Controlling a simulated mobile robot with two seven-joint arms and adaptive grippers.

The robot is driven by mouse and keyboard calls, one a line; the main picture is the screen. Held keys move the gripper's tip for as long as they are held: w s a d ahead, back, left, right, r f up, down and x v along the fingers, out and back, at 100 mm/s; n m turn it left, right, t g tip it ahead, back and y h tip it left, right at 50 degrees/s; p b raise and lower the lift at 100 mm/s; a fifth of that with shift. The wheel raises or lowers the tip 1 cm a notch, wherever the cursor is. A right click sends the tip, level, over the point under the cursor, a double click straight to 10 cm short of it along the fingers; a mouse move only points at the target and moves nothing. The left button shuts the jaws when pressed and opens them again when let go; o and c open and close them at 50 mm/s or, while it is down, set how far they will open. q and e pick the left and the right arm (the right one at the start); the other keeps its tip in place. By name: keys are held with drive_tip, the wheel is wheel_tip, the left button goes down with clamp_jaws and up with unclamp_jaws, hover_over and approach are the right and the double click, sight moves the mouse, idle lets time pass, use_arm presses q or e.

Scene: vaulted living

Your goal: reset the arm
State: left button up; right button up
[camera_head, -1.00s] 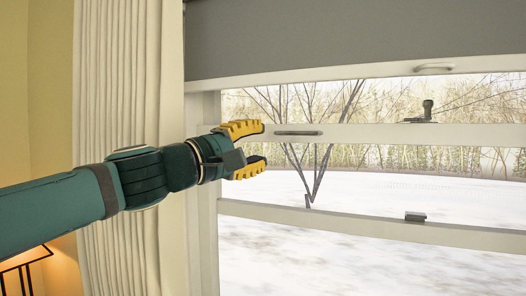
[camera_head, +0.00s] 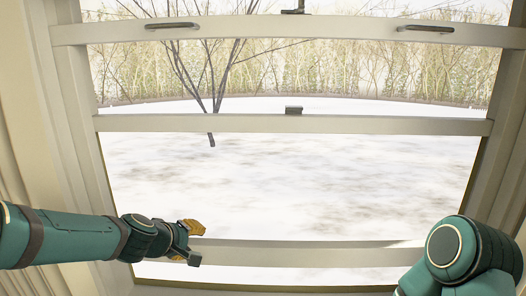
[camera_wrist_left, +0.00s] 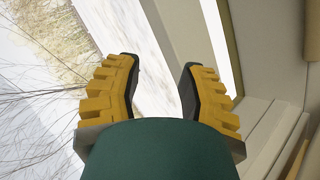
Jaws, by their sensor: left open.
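My left arm comes in from the lower left in the head view. Its gripper (camera_head: 190,240), with yellow padded fingers, is in front of the lower left of the window, near the bottom rail (camera_head: 300,254). In the left wrist view the left gripper (camera_wrist_left: 160,85) shows its two fingers apart with nothing between them. Part of my right arm shows at the lower right of the head view, but its gripper is not visible.
A white sash window fills the head view, with a middle rail (camera_head: 380,125) and an upper rail (camera_head: 300,28) bearing two dark handles. A small latch block (camera_head: 293,110) sits on the middle rail. A pale curtain (camera_head: 14,190) hangs at the left edge. Snowy ground lies outside.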

use_arm(q)
drive_tip(key=s+d+f+m+g+b, duration=0.15)
drive_tip(key=s+f, duration=0.35)
drive_tip(key=f, duration=0.6)
drive_tip(key=s+d+f+m+g+b, duration=0.15)
drive_tip(key=s+f, duration=0.25)
drive_tip(key=f, duration=0.6)
drive_tip(key=s+d+f+m+g, duration=0.25)
drive_tip(key=s+f, duration=0.25)
drive_tip(key=f, duration=0.6)
drive_tip(key=s+d+f+m+g+b, duration=0.1)
drive_tip(key=s+d+f+m+g, duration=0.1)
drive_tip(key=s+f, duration=0.4)
drive_tip(key=s, duration=0.2)
drive_tip(key=shift+s+f, duration=0.2)
drive_tip(key=shift+s, duration=0.1)
